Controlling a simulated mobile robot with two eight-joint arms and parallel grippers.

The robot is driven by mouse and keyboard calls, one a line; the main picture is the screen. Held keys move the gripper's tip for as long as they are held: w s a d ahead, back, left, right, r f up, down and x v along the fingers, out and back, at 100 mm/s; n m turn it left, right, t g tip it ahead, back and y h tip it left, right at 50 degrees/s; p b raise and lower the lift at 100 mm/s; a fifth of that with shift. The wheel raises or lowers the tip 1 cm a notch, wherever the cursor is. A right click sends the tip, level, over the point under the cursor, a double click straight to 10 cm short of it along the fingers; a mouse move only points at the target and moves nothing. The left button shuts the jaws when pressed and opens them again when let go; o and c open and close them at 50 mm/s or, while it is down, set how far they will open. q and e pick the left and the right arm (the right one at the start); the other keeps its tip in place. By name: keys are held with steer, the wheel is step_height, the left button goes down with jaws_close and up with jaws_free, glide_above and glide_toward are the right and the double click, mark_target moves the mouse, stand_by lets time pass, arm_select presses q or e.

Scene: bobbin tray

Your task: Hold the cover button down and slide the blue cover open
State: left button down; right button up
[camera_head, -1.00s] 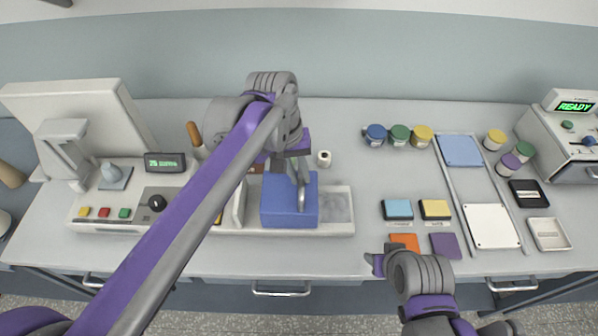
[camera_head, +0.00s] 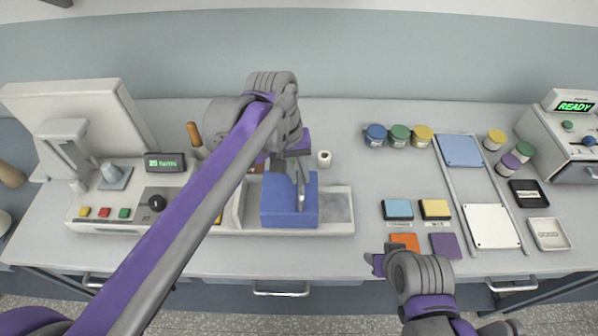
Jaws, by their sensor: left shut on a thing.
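The blue cover (camera_head: 290,212) sits on a long white bobbin tray (camera_head: 345,231) left of the picture's middle. A bare grey stretch of the tray shows to the right of the cover. My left gripper (camera_head: 301,198) points down at the top of the cover and is shut on it; the exact grip is partly hidden by the fingers. Small yellow, red and green buttons sit on the console at the left; I cannot tell which is the cover button. My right gripper (camera_head: 376,262) hangs near the table's front edge, away from the cover, its jaws unclear.
The left console has a lit display (camera_head: 165,163) and a black knob (camera_head: 157,202). Colored jars, small colored pads, a white plate (camera_head: 491,226) and a READY machine (camera_head: 572,130) stand at the right. The table between the tray and the jars is mostly clear.

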arm_select(q)
steer(key=d, duration=0.7)
steer(key=shift+d, duration=0.35)
steer(key=c, duration=0.8)
jaws_free()
step_height(320, 180, up, 11)
steer(key=a, duration=0.2)
steer(key=shift+f+p, duration=0.15)
steer(key=shift+p, duration=0.3)
steer(key=shift+a, duration=0.1)
